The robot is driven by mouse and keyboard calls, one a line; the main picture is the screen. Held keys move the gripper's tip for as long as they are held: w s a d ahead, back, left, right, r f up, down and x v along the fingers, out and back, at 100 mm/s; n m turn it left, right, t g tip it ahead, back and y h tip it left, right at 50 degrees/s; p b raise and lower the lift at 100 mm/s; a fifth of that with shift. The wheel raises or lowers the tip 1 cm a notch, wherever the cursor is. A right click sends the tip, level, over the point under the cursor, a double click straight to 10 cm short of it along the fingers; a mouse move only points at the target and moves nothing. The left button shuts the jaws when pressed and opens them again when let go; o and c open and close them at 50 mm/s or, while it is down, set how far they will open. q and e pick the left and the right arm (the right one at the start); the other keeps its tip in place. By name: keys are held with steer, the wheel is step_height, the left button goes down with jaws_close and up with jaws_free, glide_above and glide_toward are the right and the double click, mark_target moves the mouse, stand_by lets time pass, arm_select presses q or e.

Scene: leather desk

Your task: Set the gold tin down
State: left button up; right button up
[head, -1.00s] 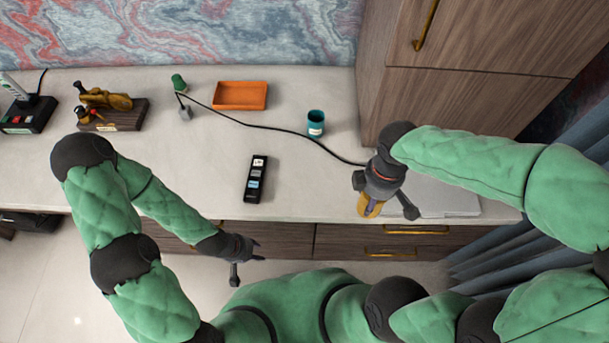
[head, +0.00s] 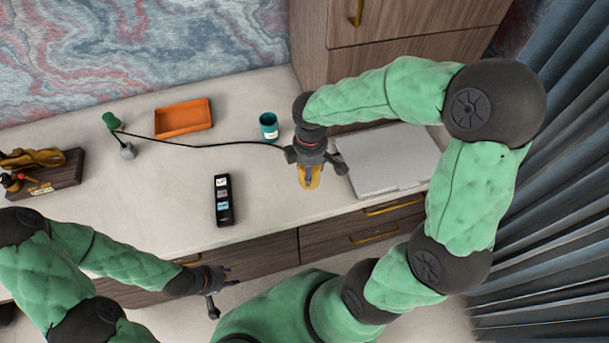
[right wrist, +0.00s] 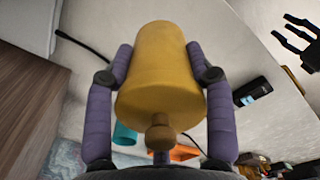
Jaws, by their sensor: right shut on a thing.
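The gold tin (head: 309,178) shows below my right gripper (head: 311,170) in the head view, over the desk between the teal cup and the laptop. In the right wrist view the tin (right wrist: 160,70), with a round knob, sits between both fingers of the right gripper (right wrist: 160,72), which is shut on it. Whether its base touches the desk I cannot tell. My left gripper (head: 222,288) is empty, its fingers apart, in front of the desk's front edge.
The desk (head: 160,205) holds a teal cup (head: 268,127), an orange tray (head: 183,117), a black remote-like holder (head: 223,200), and a closed grey laptop (head: 385,160). A black cable (head: 200,144) runs behind the tin. Bare desk lies left of the tin.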

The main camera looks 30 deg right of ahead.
steer(key=w+f, duration=0.1)
steer(key=w+f+b, duration=0.1)
steer(key=f, duration=0.1)
steer(key=shift+w+f, duration=0.15)
steer(key=shift+w, duration=0.15)
steer(key=shift+w+f+b, duration=0.1)
steer(key=shift+f+b, duration=0.9)
steer(key=shift+f, duration=0.55)
steer(key=shift+f, duration=0.15)
steer(key=o, duration=1.2)
steer(key=shift+c, duration=0.2)
step_height(320, 180, up, 12)
steer(key=p, duration=0.5)
steer(key=shift+r, duration=0.2)
